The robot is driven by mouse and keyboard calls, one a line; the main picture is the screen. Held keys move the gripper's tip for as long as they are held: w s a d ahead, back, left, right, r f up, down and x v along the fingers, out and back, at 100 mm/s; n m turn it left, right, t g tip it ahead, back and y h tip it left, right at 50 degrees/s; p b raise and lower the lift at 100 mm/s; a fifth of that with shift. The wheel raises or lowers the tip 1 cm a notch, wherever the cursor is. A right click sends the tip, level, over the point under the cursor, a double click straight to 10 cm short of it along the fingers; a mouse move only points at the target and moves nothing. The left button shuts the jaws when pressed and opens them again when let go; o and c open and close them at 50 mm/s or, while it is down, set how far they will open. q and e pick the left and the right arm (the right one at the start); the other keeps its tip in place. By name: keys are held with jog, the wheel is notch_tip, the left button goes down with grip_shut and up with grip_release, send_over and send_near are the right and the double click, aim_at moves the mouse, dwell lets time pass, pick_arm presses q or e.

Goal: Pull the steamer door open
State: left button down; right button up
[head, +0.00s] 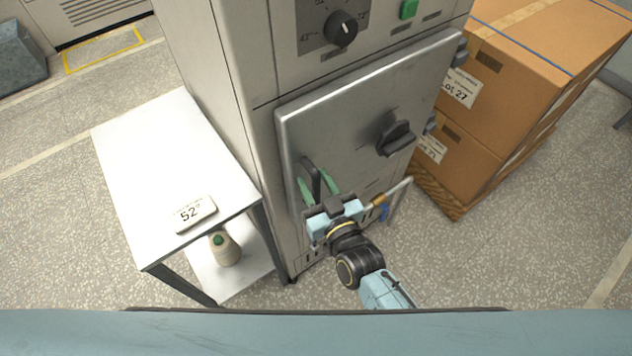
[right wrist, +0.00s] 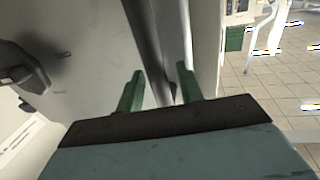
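The steamer door (head: 350,115) is a grey metal panel on the front of the tall cabinet and looks closed. A dark bar handle (head: 312,172) stands near its left edge, and a black knob (head: 396,139) sits to the right. My right gripper (head: 316,186) is at the handle with its green fingers apart, one on each side of the bar. In the right wrist view the handle (right wrist: 146,45) runs between the spread fingers, with gaps visible; firm contact cannot be told. The gripper hides the handle's lower end. My left gripper is not in view.
A white side table (head: 165,150) stands left of the steamer (head: 215,80), bearing a small "52" display (head: 195,213); a beige bottle (head: 224,248) is on its lower shelf. Stacked cardboard boxes (head: 540,60) on a pallet stand right. Floor in front of the boxes is clear.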

grip_shut()
dwell(0.3)
